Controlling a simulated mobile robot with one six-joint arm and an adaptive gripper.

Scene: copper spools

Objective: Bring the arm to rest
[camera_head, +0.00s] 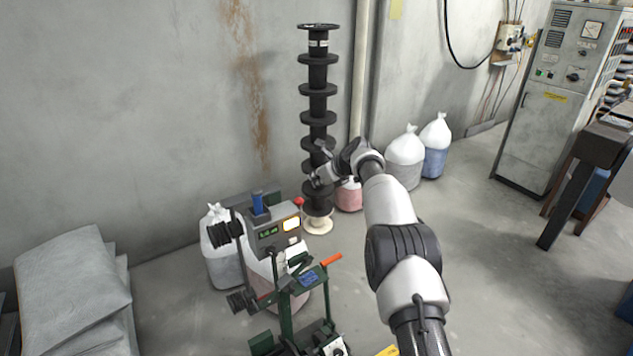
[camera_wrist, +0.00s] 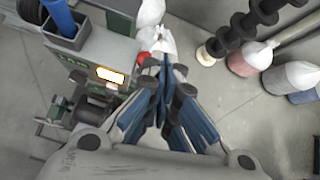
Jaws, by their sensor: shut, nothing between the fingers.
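My gripper (camera_wrist: 165,75) is shut and empty in the wrist view, its blue-sided fingers together in the middle. In the head view my gripper (camera_head: 318,163) is at the end of my arm, in front of the stack of black spools (camera_head: 317,105). The arm reaches up from the bottom right, held in the air. The spool stack also shows at the upper right of the wrist view (camera_wrist: 240,28). I cannot tell from the head view how far the gripper is from the stack.
A green machine (camera_head: 285,290) with a grey display box (camera_head: 272,232) stands left of my arm. White bags (camera_head: 405,157) line the wall. Grey sacks (camera_head: 70,285) lie at the left. A control cabinet (camera_head: 560,100) stands at the right. The floor (camera_head: 510,270) right of my arm is clear.

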